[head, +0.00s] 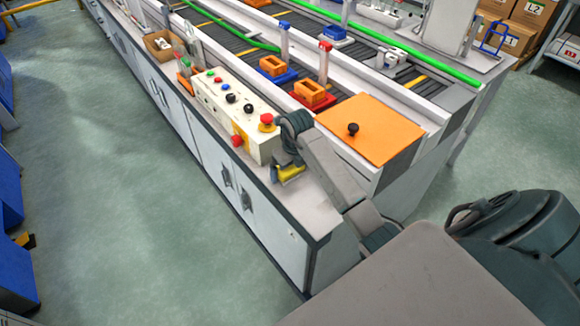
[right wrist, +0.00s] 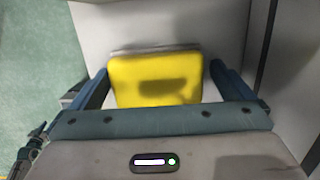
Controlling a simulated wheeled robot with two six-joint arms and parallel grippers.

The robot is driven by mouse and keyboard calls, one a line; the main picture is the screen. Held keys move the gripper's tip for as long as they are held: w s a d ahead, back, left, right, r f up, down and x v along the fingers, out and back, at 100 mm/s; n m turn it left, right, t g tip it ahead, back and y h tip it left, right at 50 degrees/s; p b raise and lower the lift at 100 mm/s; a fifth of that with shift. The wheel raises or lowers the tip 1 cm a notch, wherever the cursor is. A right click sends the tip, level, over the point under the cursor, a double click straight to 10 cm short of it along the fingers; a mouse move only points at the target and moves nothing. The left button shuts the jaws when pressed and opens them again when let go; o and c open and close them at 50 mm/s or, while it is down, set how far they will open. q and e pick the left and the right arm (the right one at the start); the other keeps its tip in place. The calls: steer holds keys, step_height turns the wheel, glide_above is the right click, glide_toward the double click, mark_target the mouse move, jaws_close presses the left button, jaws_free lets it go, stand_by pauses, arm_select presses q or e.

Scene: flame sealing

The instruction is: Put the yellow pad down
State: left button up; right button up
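The yellow pad (right wrist: 155,80) lies flat between the two blue fingers of my right gripper (right wrist: 160,72) in the right wrist view. A strip of pale counter shows between the pad and the right finger, so the gripper looks open around it. In the head view the yellow pad (head: 290,171) shows low at my right gripper (head: 287,168), over the counter beside the control box, partly hidden by the gripper. A thin grey edge shows at the pad's far side. My left gripper is in neither view.
The white control box (head: 232,110) with buttons and red knobs stands just left of my right gripper. An orange plate with a black knob (head: 353,129) lies to the right. The counter's front edge (head: 290,215) is close; bare counter (head: 312,205) lies nearer me.

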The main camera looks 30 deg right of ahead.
mark_target(292, 168)
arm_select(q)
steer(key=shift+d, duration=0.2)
arm_select(e)
steer(key=shift+a+r, duration=0.1)
steer(key=shift+r, duration=0.55)
steer(key=r, duration=0.3)
steer(key=s+r+b, duration=0.1)
steer(key=r, duration=0.1)
steer(key=shift+r, duration=0.15)
arm_select(q)
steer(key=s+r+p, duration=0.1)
steer(key=p, duration=0.2)
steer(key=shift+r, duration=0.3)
arm_select(e)
steer(key=r, duration=0.4)
steer(key=s+r, duration=0.1)
steer(key=r, duration=0.1)
steer(key=shift+w+f, duration=0.1)
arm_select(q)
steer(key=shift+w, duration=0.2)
